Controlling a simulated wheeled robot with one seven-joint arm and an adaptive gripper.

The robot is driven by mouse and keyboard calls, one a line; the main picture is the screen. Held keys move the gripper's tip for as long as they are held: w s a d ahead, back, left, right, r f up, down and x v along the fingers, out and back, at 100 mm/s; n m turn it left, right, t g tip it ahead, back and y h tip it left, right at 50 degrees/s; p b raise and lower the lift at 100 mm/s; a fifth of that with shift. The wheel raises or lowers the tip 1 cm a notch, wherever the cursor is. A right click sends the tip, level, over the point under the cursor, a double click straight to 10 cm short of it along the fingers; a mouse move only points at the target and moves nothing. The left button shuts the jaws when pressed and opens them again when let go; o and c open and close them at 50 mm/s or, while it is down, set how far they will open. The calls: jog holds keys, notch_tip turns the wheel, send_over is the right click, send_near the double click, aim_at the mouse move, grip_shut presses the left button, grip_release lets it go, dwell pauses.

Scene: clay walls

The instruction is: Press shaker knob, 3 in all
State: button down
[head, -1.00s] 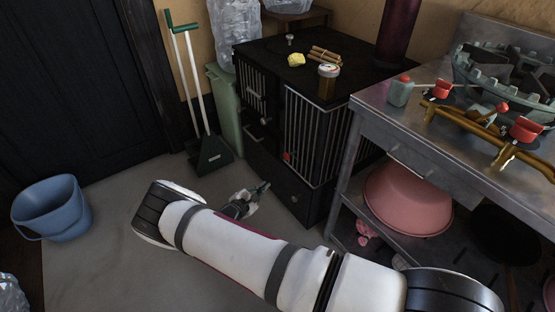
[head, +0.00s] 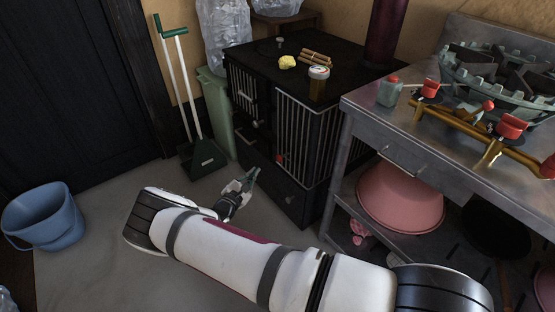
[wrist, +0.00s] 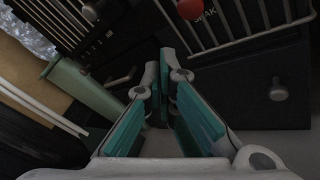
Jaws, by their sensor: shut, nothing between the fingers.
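The shaker knob is a small red knob (head: 280,159) on the front of the black stove (head: 262,166), below its barred doors. In the wrist view the red knob (wrist: 190,9) is at the top edge, partly cut off, with partly readable pale lettering beside it. My gripper (head: 252,176) is in front of the stove, lower and to the left of the knob, apart from it. In the wrist view its teal-padded fingers (wrist: 160,62) come together at the tips, empty.
A metal handle and a round grey knob (wrist: 278,90) are on the stove front. A green bin (head: 216,112) and dustpan (head: 204,158) stand left of the stove. A metal table (head: 400,155) with a pink basin (head: 400,198) below is at right. A blue bucket (head: 42,214) is at left.

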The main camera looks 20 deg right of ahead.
jog(key=w+d, duration=0.2)
jog(key=d, duration=0.4)
jog(key=shift+d+p, duration=0.15)
jog(key=shift+p, duration=0.15)
jog(key=shift+d, duration=0.1)
dwell(1.2)
jog(key=shift+w+d, duration=0.15)
jog(key=shift+d, duration=0.15)
jog(key=shift+w+d, duration=0.2)
jog(key=shift+d, duration=0.35)
jog(key=shift+w+d, duration=0.15)
jog(key=shift+d, duration=0.4)
dwell(1.1)
jog(key=shift+a, duration=0.15)
jog(key=shift+s+a, duration=0.25)
jog(key=shift+a, duration=0.4)
jog(key=shift+s+a, duration=0.25)
jog(key=shift+a, duration=0.4)
jog(key=shift+a, duration=0.1)
jog(key=shift+s+a, duration=0.25)
jog(key=shift+a, duration=0.5)
jog(key=shift+s+a, duration=0.25)
jog(key=shift+a, duration=0.55)
jog(key=shift+s+a, duration=0.25)
jog(key=shift+a, duration=0.5)
